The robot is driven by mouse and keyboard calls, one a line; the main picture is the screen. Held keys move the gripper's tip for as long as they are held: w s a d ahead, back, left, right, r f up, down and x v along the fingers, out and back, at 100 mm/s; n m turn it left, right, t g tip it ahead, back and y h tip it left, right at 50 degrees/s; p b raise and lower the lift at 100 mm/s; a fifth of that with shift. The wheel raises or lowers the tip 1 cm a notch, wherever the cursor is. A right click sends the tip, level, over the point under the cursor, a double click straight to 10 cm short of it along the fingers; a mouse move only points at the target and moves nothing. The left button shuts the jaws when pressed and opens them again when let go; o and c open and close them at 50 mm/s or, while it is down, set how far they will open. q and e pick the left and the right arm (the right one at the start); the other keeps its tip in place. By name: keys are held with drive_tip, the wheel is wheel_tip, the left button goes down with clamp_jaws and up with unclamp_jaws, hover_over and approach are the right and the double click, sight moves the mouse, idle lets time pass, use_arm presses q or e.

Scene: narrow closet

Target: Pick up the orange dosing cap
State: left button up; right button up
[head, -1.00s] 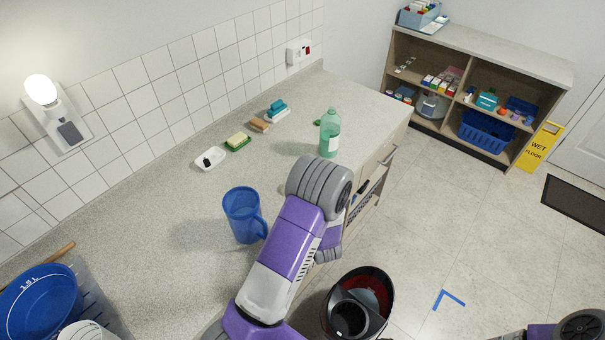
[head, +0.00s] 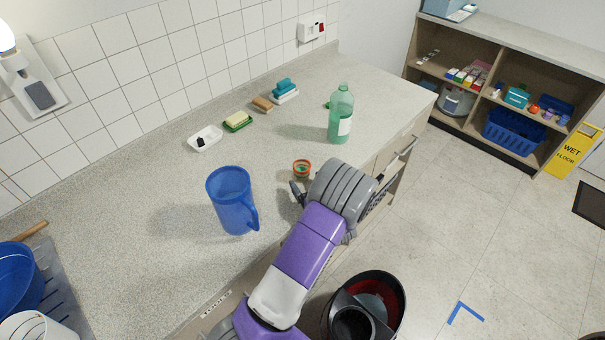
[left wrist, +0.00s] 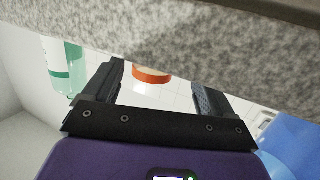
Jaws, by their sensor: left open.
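The orange dosing cap (head: 302,168), a small round orange ring with green inside, sits on the grey counter between the blue jug (head: 232,200) and the green bottle (head: 340,115). My left gripper (head: 297,193) is at the counter's front edge, just in front of the cap. Its wrist hides part of it. In the left wrist view the cap (left wrist: 151,76) shows beyond and between the two spread fingers (left wrist: 160,80), nearer the left one. The fingers are open and empty; I cannot tell the exact gap to the cap. My right gripper is out of view.
A dish rack (head: 65,285) with a blue tub is at the lower left. A dark bin (head: 375,310) stands on the floor beside my left arm. The counter behind the cap is clear.

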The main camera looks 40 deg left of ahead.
sight(305, 177)
use_arm(q)
drive_tip(key=x, duration=0.4)
drive_tip(key=shift+w+a+f, duration=0.2)
drive_tip(key=shift+w+f, duration=0.1)
drive_tip(key=shift+w, duration=0.15)
drive_tip(key=c, duration=1.1)
